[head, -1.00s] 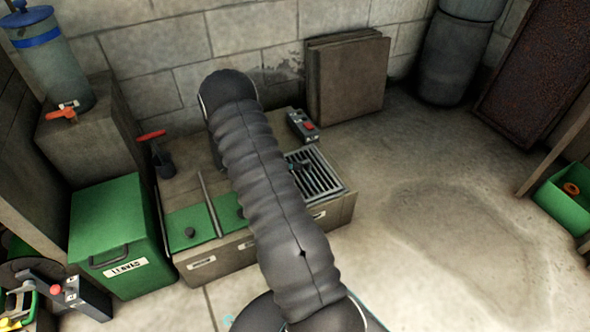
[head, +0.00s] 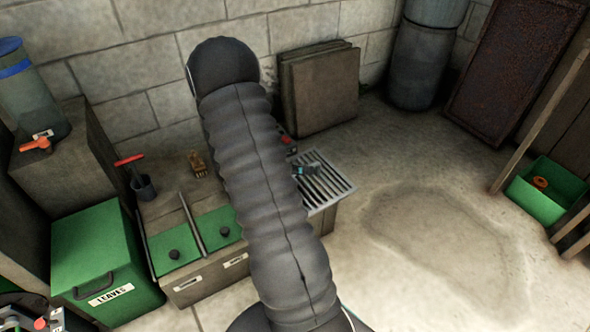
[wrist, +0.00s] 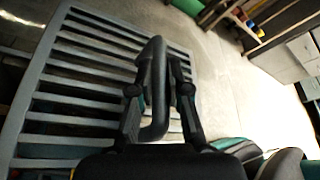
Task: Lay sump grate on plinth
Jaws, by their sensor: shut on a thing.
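The sump grate (head: 338,182), a grey slatted metal panel, shows right of my arm in the head view. It appears raised over the right end of a low concrete block (head: 190,288) and overhangs its edge. In the wrist view the grate (wrist: 35,115) fills the left side, with its upright bar handle (wrist: 154,75) between my fingers. My arm hides part of the block. I cannot tell which surface is the plinth.
Green lids (head: 172,250) cover the block's left part. A brass object (head: 198,165), a dark cup with a red handle (head: 143,187) and a red-buttoned box (head: 288,140) stand behind. A green LEAVES bin (head: 95,255) is left. Slabs (head: 320,90) lean on the wall.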

